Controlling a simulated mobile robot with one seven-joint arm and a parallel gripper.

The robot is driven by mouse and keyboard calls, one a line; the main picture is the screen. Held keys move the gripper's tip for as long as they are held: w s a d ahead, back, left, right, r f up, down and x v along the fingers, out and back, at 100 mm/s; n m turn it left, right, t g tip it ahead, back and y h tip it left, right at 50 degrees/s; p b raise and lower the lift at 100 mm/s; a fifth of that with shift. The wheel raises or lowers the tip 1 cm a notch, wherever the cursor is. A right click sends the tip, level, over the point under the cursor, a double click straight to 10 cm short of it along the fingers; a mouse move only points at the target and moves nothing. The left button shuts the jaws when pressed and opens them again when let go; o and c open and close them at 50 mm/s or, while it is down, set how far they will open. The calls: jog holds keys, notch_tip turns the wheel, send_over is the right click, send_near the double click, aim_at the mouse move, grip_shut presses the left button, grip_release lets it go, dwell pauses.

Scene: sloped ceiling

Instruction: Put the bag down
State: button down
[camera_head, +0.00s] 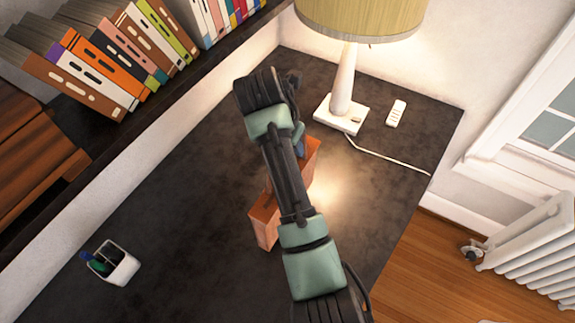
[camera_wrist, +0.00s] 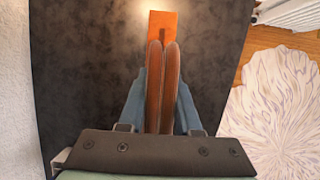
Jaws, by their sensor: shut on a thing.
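The bag (camera_head: 264,228) is orange-brown and boxy. In the head view it shows on both sides of my arm, over the dark desk (camera_head: 180,215); its middle is hidden by the arm. In the wrist view, two long brown handle-like strips (camera_wrist: 163,90) lie between the blue fingers, and an orange part of the bag (camera_wrist: 175,20) shows beyond them. My gripper (camera_wrist: 162,75) is shut on the bag; a bit of blue finger shows in the head view (camera_head: 300,147). I cannot tell whether the bag's underside touches the desk.
A lamp (camera_head: 345,85) with a white base stands at the desk's back, with a small white remote-like item (camera_head: 396,113) and a cord nearby. A white pen cup (camera_head: 115,263) stands at the front left. Bookshelf at left, radiator (camera_head: 535,245) at right. The desk's left half is mostly clear.

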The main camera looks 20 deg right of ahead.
jog(key=shift+w+f+p, duration=0.15)
jog(key=shift+f+p, duration=0.3)
jog(key=shift+f, duration=2)
jog(key=c, duration=1)
grip_release()
jog(key=shift+f, duration=0.25)
jog(key=o, duration=0.4)
